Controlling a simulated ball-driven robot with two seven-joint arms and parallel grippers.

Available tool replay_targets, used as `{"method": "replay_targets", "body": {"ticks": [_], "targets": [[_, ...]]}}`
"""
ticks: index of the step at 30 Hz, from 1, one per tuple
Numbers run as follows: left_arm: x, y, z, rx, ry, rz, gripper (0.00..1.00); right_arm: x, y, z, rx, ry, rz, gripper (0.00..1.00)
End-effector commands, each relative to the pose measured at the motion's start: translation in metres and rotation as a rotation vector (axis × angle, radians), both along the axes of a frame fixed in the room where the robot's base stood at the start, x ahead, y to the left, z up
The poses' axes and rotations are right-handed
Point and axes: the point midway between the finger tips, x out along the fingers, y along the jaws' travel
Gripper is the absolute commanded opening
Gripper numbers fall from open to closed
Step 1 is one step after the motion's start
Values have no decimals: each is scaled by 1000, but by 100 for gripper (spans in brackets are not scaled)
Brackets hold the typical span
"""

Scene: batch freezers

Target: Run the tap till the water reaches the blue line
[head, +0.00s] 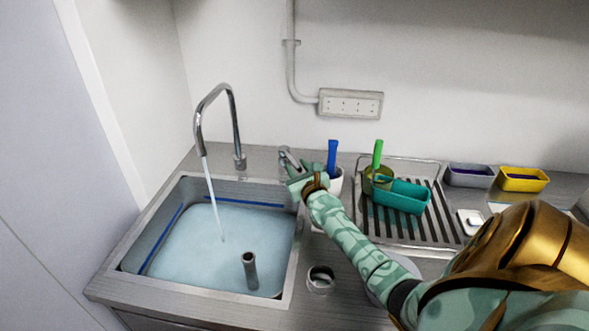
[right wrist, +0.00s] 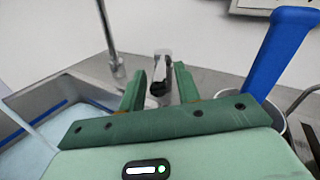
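The curved steel tap (head: 233,115) runs a stream of water (head: 212,200) into the steel sink (head: 166,210). Pale blue water (head: 190,250) covers the sink floor and stands up the walls. The blue line (head: 243,203) runs along the back and left walls; the water surface looks slightly below it. The tap lever (head: 287,156) stands behind the sink's right rear corner and also shows in the right wrist view (right wrist: 162,70). My right gripper (head: 296,176) is at the lever. Its two green fingers (right wrist: 160,88) are apart, with the lever between or just beyond them; contact is unclear.
A standpipe (head: 250,270) rises from the water.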

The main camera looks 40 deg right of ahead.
Motion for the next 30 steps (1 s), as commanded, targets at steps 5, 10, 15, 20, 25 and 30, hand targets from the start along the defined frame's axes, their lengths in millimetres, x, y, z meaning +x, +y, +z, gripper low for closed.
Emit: {"method": "replay_targets", "body": {"ticks": [5,10,15,20,25,30], "targets": [[0,5,0,6,0,-2,0,0,0,1,-2,-1,0,36],[0,8,2,10,-1,-1,0,-2,2,1,-2,-1,0,36],[2,9,11,12,-6,0,0,-26,12,3,-2,-1,1,36],[4,9,19,12,-9,1,0,-66,30,2,-2,0,1,36],[4,10,20,13,-10,1,0,-108,48,0,-1,1,1,36],[3,10,17,12,-7,1,0,-136,60,0,-1,0,0,36]]}}
